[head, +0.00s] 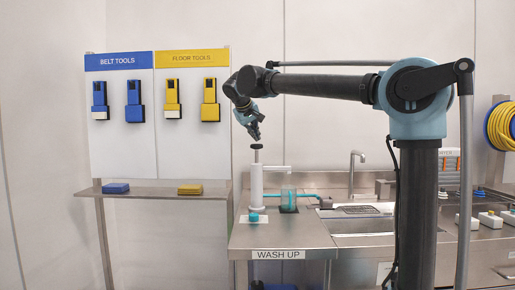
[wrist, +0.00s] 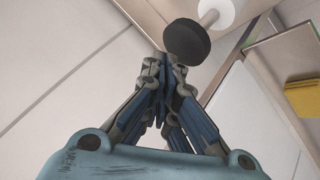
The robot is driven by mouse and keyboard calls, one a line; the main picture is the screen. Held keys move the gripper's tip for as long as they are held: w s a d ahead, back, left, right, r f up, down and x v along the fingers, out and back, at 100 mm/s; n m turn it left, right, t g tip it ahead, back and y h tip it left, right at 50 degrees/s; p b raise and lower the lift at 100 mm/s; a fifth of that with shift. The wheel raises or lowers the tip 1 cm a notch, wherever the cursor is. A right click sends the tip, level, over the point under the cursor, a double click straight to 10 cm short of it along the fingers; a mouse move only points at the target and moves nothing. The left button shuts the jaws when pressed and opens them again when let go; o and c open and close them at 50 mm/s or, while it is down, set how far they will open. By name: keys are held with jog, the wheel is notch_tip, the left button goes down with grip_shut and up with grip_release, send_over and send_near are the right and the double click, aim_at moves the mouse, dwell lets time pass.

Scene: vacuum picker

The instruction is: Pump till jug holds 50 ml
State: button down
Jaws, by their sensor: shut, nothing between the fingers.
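The white pump bottle (head: 256,187) stands upright on the steel counter, with a dark round pump head (head: 256,147) on a thin stem at its top and a spout to the right. The pump head also shows in the wrist view (wrist: 187,41), just beyond my fingertips. The clear jug (head: 288,199) stands right of the bottle, below the spout; a teal tint shows in it, but its level cannot be read. My gripper (head: 255,134) is shut and empty, pointing down just above the pump head. In the wrist view its fingertips (wrist: 164,62) are together.
A small teal item (head: 254,217) lies in front of the bottle. A sink (head: 360,222) with a tap (head: 352,170) is to the right. A steel shelf (head: 150,191) with a blue and a yellow block is at left, under the tool board (head: 157,150).

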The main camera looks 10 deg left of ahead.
aim_at(254, 145)
jog(key=shift+f, duration=0.15)
jog(key=shift+f, duration=0.15)
jog(key=shift+s+f, duration=0.1)
jog(key=shift+f, duration=2)
dwell(2.5)
dwell(0.3)
jog(key=shift+r, duration=2.5)
jog(key=shift+r, duration=2.55)
